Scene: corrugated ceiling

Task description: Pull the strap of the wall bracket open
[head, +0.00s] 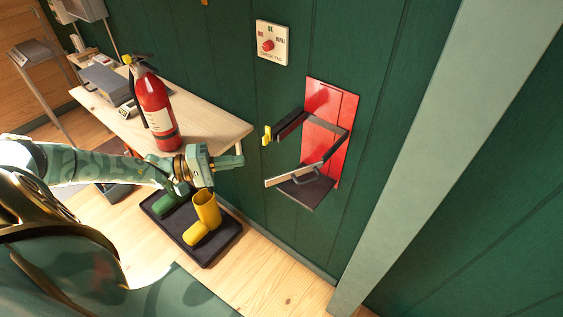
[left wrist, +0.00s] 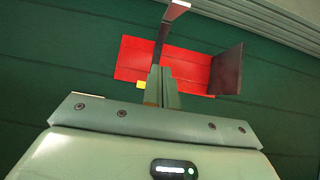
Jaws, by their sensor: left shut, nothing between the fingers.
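The wall bracket has a red back plate (head: 345,104), which also shows in the left wrist view (left wrist: 132,60), and a dark bottom shelf (head: 312,191). Its dark strap stands out from the plate in two arms whose ends are apart. The upper arm (head: 291,124) ends in a yellow tab (head: 267,135). The lower arm (head: 290,177) has a pale, metallic outer face. My left gripper (head: 240,161) is shut and empty, left of the bracket and apart from the strap in the head view. In the left wrist view, its fingers (left wrist: 163,78) overlap the plate, with the yellow tab (left wrist: 141,85) partly visible beside them. My right gripper is not in view.
A red fire extinguisher (head: 155,105) stands on the wooden table (head: 214,131) at left. A check-tag panel (head: 272,43) is on the green wall above. A pale post (head: 430,130) rises right of the bracket.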

